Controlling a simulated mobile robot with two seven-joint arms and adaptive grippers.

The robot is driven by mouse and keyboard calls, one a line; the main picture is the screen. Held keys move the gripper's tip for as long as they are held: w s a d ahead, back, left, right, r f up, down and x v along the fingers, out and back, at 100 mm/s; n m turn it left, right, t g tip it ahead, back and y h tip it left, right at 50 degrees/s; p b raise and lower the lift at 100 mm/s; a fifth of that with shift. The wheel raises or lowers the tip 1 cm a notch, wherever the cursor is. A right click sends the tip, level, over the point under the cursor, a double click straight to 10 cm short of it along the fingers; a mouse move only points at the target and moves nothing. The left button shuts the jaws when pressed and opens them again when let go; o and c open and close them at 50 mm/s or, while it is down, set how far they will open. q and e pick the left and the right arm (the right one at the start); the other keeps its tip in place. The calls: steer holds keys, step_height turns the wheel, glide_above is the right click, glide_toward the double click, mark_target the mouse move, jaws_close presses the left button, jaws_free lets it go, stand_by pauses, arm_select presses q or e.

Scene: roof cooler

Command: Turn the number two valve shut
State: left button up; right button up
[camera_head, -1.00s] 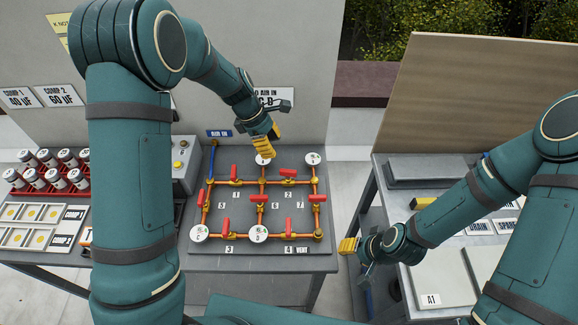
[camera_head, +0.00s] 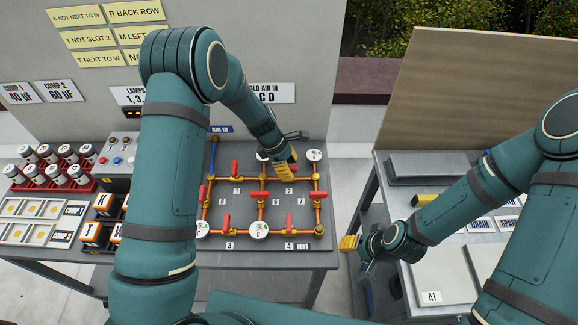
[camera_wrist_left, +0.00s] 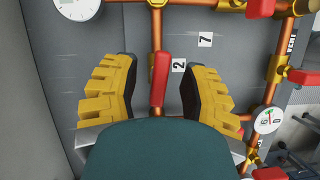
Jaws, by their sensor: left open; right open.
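The number two valve has a red handle (camera_wrist_left: 160,75) beside the "2" label (camera_wrist_left: 179,64) in the left wrist view. The handle lies in line with its copper pipe. My left gripper (camera_wrist_left: 160,82) is open, with one yellow finger on each side of the handle and visible gaps between. In the head view the left gripper (camera_head: 284,168) is over the upper right pipe of the valve board (camera_head: 270,246) and mostly hides that handle; the "2" label (camera_head: 288,190) shows just below. My right gripper (camera_head: 357,258) is open and empty, off the board's right side.
Other red handles, such as valve 1 (camera_head: 235,167) and the one above label 4 (camera_head: 290,223), stand on nearby pipes. Round gauges (camera_head: 314,155) sit at the pipe corners. A red rack of capacitors (camera_head: 85,186) and lettered blocks (camera_head: 97,232) are at left. A second bench (camera_head: 425,168) is at right.

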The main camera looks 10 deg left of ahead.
arm_select(q)
steer(key=shift+o, duration=0.2)
jaws_close()
steer(key=m+g, duration=0.1)
steer(key=m, duration=0.3)
steer(key=shift+g, duration=0.3)
steer(key=m+g+b, duration=0.1)
steer(key=m, duration=0.2)
steer(key=shift+f+m+y, duration=0.1)
steer(key=shift+m+y, duration=0.2)
steer(key=shift+y, duration=0.1)
steer(key=m+g+y+b, duration=0.1)
steer(key=m, duration=0.3)
steer(key=shift+m+g+y+b, duration=0.5)
steer(key=shift+m+y, duration=0.2)
steer(key=shift+m, duration=1.1)
